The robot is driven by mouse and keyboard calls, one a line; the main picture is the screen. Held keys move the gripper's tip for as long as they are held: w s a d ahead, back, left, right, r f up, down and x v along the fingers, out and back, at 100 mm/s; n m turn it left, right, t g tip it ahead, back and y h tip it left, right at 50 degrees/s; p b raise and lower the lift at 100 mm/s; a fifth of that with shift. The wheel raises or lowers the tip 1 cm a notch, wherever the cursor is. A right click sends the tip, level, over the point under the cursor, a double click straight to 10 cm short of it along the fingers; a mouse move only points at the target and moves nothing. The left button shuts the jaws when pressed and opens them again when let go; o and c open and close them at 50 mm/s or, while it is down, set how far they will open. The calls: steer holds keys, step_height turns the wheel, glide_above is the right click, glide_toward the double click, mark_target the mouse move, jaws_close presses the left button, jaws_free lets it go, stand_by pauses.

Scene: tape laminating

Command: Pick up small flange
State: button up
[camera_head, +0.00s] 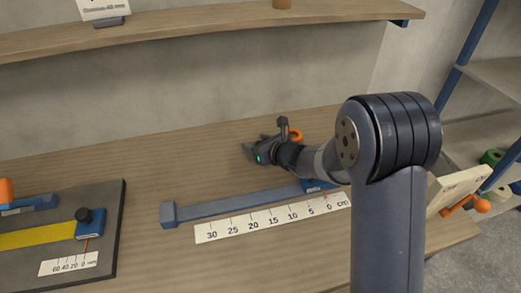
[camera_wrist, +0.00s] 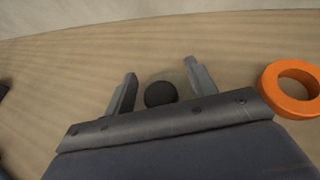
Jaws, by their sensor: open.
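My gripper (camera_head: 256,148) is open, low over the back middle of the wooden table, and its two fingers stand apart in the wrist view (camera_wrist: 160,72). A small dark round piece (camera_wrist: 160,94) shows between the fingers; I see no contact with either finger. An orange ring (camera_wrist: 291,88) lies on the table just right of the gripper, and in the head view it shows partly behind the gripper (camera_head: 297,134). I cannot tell for certain which of these is the small flange. The dark piece is hidden in the head view.
A blue bar (camera_head: 235,204) and a white centimetre scale (camera_head: 262,220) lie in front of the gripper. A dark board (camera_head: 112,235) with a yellow strip (camera_head: 38,237) is at the left. A wooden shelf (camera_head: 180,27) runs above the back of the table. The back left tabletop is clear.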

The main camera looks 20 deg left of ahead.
steer(key=shift+c, duration=0.5)
steer(key=c, duration=1.1)
steer(key=shift+o, duration=0.2)
steer(key=shift+r, duration=0.15)
